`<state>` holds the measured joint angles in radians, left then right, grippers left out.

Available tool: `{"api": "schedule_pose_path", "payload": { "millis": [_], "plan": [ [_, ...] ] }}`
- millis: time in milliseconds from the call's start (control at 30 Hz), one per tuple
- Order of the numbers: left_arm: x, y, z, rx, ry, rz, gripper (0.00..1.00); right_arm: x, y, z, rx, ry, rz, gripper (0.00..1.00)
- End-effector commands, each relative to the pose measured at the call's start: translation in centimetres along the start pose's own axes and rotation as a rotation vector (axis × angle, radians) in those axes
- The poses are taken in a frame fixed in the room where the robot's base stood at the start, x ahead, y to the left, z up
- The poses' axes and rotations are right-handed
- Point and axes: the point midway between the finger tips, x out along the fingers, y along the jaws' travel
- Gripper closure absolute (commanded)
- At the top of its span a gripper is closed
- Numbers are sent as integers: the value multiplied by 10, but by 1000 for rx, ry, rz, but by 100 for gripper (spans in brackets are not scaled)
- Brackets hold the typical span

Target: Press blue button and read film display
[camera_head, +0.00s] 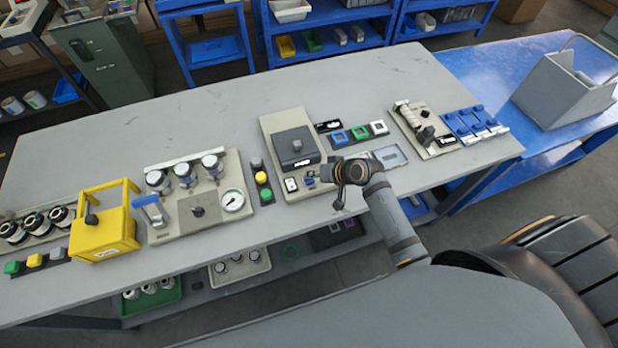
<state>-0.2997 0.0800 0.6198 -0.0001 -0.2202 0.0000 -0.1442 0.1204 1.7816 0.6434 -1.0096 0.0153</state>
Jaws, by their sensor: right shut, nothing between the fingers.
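A row of three square buttons sits on a dark strip on the grey bench: a blue button (340,137) at the left, a green button (360,132) and a white button (379,127). A small dark display (328,126) with white marks is just left of and behind the blue button; its reading is too small to make out. My right gripper (338,203) is shut and empty, over the bench's front edge, in front of the buttons and apart from them. My left gripper is out of view.
A beige unit with a dark block (296,146) stands left of the buttons. A beige plate with a roller (426,130) and blue holders (474,123) are further right. The back of the bench (200,115) is clear.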

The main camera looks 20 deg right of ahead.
Motion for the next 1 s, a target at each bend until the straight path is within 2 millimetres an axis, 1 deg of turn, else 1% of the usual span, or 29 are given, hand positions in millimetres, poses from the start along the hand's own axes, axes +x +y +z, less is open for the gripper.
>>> {"api": "schedule_pose_path", "payload": {
  "millis": [667, 1000],
  "plan": [
    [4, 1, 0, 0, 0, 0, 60, 6, 4, 5, 1, -1, 0, 100],
    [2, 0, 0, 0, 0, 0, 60, 5, 4, 4, 1, -2, 0, 100]
  ]
}}
